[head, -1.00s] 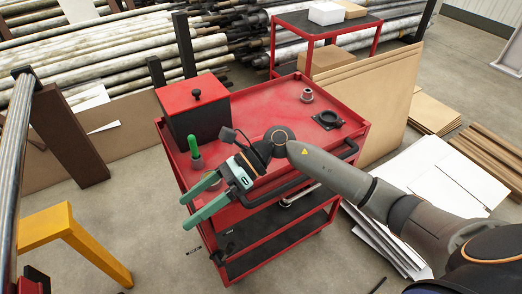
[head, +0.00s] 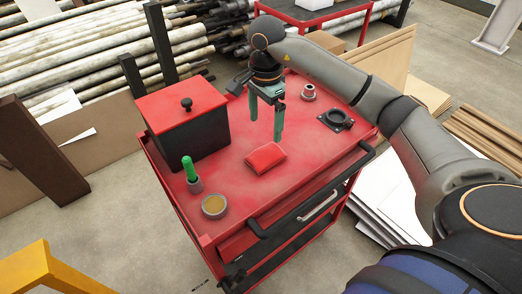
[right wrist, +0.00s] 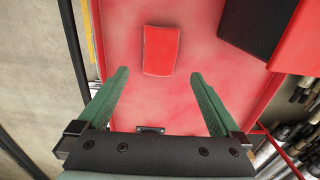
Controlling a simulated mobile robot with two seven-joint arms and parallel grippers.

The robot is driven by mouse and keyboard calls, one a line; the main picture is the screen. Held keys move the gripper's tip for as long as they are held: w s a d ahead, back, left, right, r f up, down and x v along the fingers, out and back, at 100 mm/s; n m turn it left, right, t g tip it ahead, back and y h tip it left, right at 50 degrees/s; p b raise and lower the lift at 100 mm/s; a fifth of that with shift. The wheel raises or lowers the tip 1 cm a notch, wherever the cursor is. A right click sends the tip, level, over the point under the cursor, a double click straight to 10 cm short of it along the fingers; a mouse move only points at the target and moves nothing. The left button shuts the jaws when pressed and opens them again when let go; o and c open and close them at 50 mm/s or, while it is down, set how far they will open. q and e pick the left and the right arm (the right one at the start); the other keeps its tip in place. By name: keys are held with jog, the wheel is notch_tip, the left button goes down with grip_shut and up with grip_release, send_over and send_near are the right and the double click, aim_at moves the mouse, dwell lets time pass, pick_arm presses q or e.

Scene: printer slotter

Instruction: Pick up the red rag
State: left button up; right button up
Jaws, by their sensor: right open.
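The red rag (head: 265,158) is a small folded rectangle lying flat on the red cart top (head: 225,195), near its front middle. My right gripper (head: 266,125) is open and empty, pointing down above the cart, just behind the rag in the head view. In the right wrist view the rag (right wrist: 161,50) lies beyond the open green fingers (right wrist: 160,88), roughly centred between them and apart from both. My left gripper is not in view.
A black box with a red lid (head: 185,122) stands left of the rag. A green-handled tool (head: 191,174) and a round tin (head: 214,206) stand at the front left. A metal fitting (head: 308,92) and a black flanged part (head: 336,119) lie at the right.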

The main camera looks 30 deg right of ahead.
send_over(266, 154)
jog(key=f, duration=0.5)
jog(key=shift+s+a+f, duration=0.2)
jog(key=shift+w+d+f, duration=0.1)
jog(key=shift+d+f, duration=0.05)
jog(key=shift+f, duration=1.25)
jog(key=shift+w+d+f, duration=0.1)
jog(key=shift+d+f, duration=0.05)
jog(key=shift+f, duration=1.2)
jog(key=c, duration=1.1)
jog(key=shift+r, duration=0.1)
jog(key=shift+c, duration=0.2)
notch_tip(266, 154, up, 10)
